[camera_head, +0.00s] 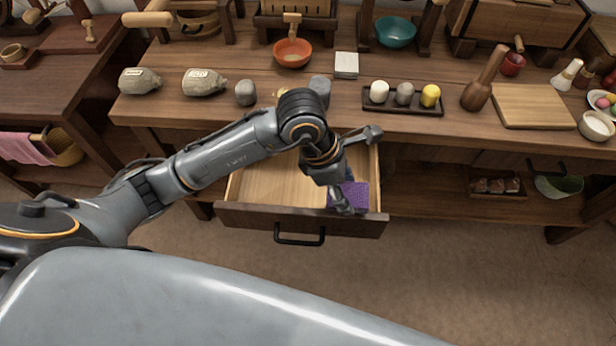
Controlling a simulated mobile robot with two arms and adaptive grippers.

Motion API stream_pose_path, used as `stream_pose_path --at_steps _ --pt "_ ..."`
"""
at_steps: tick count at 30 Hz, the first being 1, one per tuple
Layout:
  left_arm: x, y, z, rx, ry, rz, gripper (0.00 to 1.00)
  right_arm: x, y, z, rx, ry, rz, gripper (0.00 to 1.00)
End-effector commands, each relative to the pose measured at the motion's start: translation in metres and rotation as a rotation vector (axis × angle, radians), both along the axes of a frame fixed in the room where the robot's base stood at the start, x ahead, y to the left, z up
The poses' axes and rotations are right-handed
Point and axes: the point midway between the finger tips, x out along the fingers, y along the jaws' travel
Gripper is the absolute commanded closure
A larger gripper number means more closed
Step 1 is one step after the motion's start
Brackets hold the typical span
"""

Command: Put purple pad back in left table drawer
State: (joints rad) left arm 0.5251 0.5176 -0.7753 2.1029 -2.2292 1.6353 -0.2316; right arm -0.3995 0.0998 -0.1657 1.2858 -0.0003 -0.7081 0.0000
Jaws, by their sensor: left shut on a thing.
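The left table drawer (262,186) is pulled open below the table's front edge, with its black handle (299,240) facing me. The purple pad (357,196) is at the right front part of the drawer, just behind its front panel. My left gripper (346,192) reaches over the table edge into the drawer area and is shut on the purple pad. The gripper hides part of the pad, and I cannot tell whether the pad touches the drawer floor. My right gripper is not in view.
A lower shelf (430,205) lies right of the drawer. Floor in front is clear.

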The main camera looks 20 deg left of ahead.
Motion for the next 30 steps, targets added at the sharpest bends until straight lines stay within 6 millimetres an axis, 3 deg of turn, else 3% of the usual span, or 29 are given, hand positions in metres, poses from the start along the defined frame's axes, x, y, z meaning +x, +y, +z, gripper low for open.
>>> stream_pose_path --at_steps 5,8,12,19,25,30 --pt "0.023 0.041 -0.022 0.003 0.004 0.007 0.68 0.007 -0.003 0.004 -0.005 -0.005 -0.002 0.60" --pt "0.030 0.054 -0.043 0.001 0.007 0.004 0.68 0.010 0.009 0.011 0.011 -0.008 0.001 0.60" --pt "0.038 0.068 -0.062 0.000 0.004 0.003 0.68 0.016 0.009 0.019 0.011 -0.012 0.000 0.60" --pt "0.045 0.078 -0.077 0.000 0.002 0.001 0.68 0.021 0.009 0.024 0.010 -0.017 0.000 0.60" --pt "0.046 0.080 -0.105 -0.003 0.004 0.001 0.68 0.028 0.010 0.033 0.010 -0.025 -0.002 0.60" --pt "0.047 0.081 -0.109 -0.001 -0.001 0.000 0.68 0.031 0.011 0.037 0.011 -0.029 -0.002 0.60"
